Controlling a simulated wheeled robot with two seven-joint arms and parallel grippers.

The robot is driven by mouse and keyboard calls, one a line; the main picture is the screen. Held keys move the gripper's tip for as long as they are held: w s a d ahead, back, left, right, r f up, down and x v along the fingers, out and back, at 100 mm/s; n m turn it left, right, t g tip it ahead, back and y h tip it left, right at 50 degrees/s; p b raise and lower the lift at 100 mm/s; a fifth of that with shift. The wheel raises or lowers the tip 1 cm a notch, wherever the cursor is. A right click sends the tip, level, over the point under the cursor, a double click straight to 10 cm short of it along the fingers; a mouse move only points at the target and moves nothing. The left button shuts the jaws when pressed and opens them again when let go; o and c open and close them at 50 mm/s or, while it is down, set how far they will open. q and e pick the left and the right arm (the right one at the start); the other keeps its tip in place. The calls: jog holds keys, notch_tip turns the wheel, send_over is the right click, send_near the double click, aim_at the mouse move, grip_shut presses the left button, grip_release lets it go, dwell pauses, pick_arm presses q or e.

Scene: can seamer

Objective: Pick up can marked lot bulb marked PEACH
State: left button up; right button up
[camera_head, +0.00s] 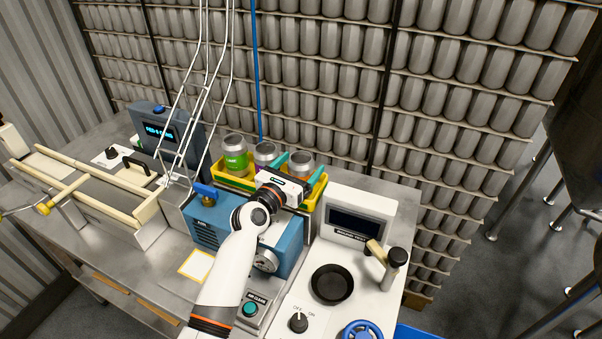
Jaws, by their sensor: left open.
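Three open-topped metal cans stand in a yellow tray (314,190) at the back of the bench. The left can (235,158) has a green label and the middle can (265,152) shows a bit of purple. No marking reading PEACH is legible on any can. My left gripper (296,168) is open, with its teal fingers at either side of the right can. I cannot tell whether they touch it. My right gripper is out of view.
A blue machine (208,228) stands under my left arm. A white console (357,213) with a display, black round plate (332,284) and lever (385,254) is to the right. Thin metal rails rise left of the tray. Racks of cans (330,90) stand behind.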

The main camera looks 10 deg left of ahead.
pick_arm(q)
jog(key=shift+x, duration=1.45)
jog(key=shift+c, duration=0.6)
jog(key=c, duration=0.9)
